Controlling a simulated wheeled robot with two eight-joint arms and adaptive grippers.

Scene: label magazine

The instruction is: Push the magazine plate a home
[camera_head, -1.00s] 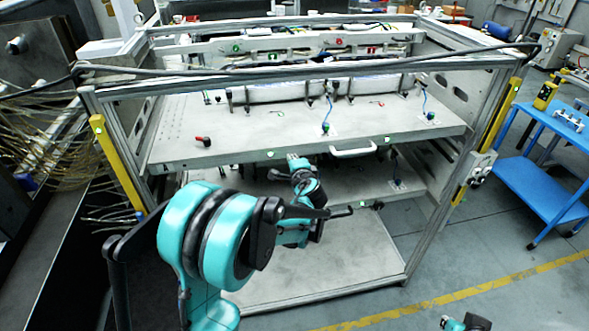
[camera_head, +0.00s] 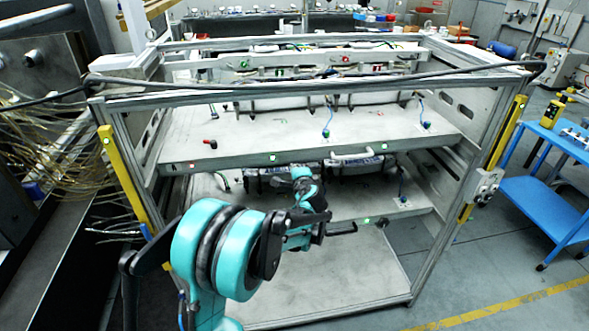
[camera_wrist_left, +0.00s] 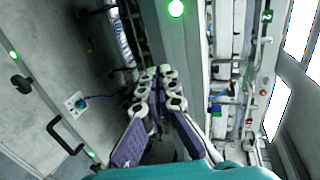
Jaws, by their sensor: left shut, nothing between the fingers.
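Two grey magazine plates sit one above the other in the metal frame. The upper plate (camera_head: 178,150) has a pale handle (camera_head: 350,158) at its front edge. The lower plate (camera_head: 345,205) carries dark modules and has a dark handle (camera_head: 342,230). My left gripper (camera_head: 320,217) is in front of the rack near the lower plate. In the left wrist view its purple-and-white fingers (camera_wrist_left: 160,78) are together and empty. A dark handle (camera_wrist_left: 64,136) lies left of them there. Contact with a plate cannot be made out. My right gripper is out of view.
Yellow-marked frame posts (camera_head: 122,170) stand at both sides of the rack. A black cable (camera_head: 310,92) runs across its upper front. A blue cart (camera_head: 545,190) stands at right. Open floor (camera_head: 490,265) lies between rack and cart.

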